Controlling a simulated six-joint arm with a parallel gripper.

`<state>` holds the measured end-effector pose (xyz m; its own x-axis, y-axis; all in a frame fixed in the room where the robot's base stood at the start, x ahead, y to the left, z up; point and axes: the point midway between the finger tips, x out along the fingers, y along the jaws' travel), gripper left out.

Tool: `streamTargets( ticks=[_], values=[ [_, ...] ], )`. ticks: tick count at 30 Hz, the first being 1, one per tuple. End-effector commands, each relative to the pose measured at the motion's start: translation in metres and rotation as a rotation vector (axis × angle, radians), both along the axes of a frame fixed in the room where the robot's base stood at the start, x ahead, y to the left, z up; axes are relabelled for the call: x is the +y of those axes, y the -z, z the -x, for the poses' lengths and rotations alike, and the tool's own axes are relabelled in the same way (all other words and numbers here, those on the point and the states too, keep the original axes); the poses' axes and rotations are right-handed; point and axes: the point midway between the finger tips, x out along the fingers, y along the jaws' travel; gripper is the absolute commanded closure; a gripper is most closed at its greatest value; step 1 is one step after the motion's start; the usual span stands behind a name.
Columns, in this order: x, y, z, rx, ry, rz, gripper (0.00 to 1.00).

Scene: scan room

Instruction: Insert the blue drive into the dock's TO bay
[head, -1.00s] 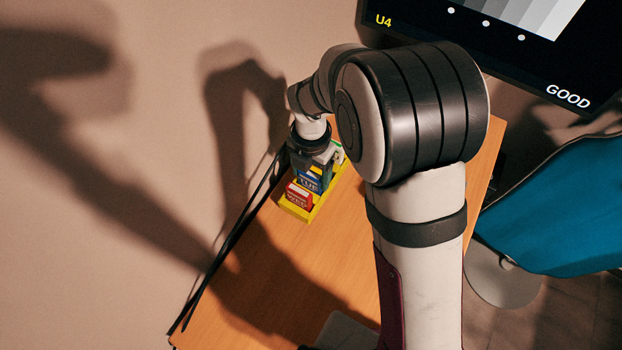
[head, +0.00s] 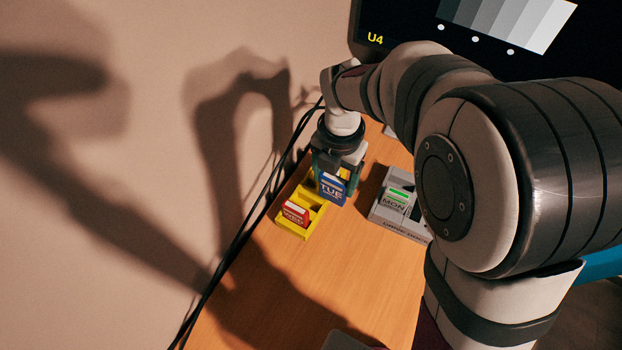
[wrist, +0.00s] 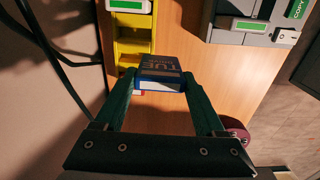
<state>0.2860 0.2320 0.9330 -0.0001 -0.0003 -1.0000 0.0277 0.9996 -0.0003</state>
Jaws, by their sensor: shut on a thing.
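The blue drive (head: 331,190), marked TUE, is between the fingers of my gripper (head: 337,168). My gripper is shut on it and holds it upright, above the right edge of the yellow rack. In the wrist view the blue drive (wrist: 161,72) shows label up between the green fingertips (wrist: 160,82). The grey dock (head: 402,225) stands on the table to the right, apart from the drive. A grey MON drive (head: 395,201) with a green stripe sits in it. My arm hides the dock's right part, and I cannot read a TO mark.
The yellow rack (head: 285,221) holds a red WED drive (head: 295,213). A green-labelled piece (wrist: 128,5) is at its far end in the wrist view. Black cables (head: 238,235) run along the wall side. A monitor (head: 400,25) stands behind.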

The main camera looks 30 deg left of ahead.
Motion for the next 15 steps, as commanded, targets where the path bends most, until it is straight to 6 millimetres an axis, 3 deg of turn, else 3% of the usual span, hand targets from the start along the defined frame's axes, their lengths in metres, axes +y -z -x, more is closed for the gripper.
streamTargets(
  ticks=[4, 10, 13, 15],
  values=[
    [-0.035, -0.022, -0.010, -0.003, 0.007, -0.002, 0.93],
    [-0.059, -0.037, -0.018, -0.002, 0.047, -0.001, 0.93],
    [-0.064, -0.038, -0.026, 0.000, 0.232, 0.000, 0.93],
    [-0.067, -0.039, -0.034, 0.000, 0.447, -0.001, 0.93]
  ],
)
